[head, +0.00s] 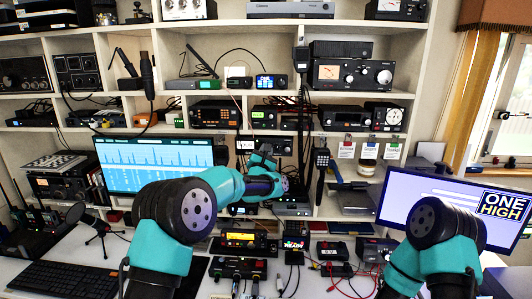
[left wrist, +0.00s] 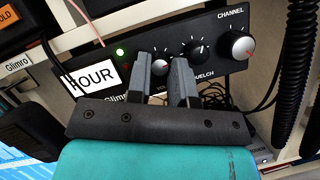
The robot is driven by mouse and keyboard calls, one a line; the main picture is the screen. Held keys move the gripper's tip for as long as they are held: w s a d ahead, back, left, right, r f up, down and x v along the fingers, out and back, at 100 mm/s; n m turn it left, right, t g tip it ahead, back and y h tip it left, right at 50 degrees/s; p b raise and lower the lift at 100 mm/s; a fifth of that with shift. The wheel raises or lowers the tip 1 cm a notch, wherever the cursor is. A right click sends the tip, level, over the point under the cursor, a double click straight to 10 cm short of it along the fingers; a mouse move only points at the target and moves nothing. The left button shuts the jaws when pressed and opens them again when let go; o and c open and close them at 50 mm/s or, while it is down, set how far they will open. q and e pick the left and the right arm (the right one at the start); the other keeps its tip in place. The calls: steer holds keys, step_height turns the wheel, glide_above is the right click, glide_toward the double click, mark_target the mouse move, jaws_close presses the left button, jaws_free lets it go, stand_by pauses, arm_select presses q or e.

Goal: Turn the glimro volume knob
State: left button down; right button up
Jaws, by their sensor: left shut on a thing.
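The glimro radio (left wrist: 125,42) is a black box in a cubby, with a white FOUR label (left wrist: 90,77) and a lit green light. Its volume knob (left wrist: 160,66) is silver with a red mark. My left gripper (left wrist: 162,60) has its two grey fingers on either side of this knob and is shut on it. The lettering under the knob is mostly hidden by the fingers. In the head view my left arm (head: 225,187) reaches to the middle cubbies and covers part of that area. My right arm (head: 432,235) is at the lower right; its gripper is out of view.
To the right of the volume knob are the squelch knob (left wrist: 198,49) and the larger channel knob (left wrist: 237,45). A coiled black cord (left wrist: 293,75) hangs at the right. Two monitors (head: 160,165) (head: 455,203) flank the shelves, and radios and cables crowd the desk.

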arm_select(q)
steer(key=shift+m, duration=0.3)
steer(key=c, duration=1.3)
jaws_free()
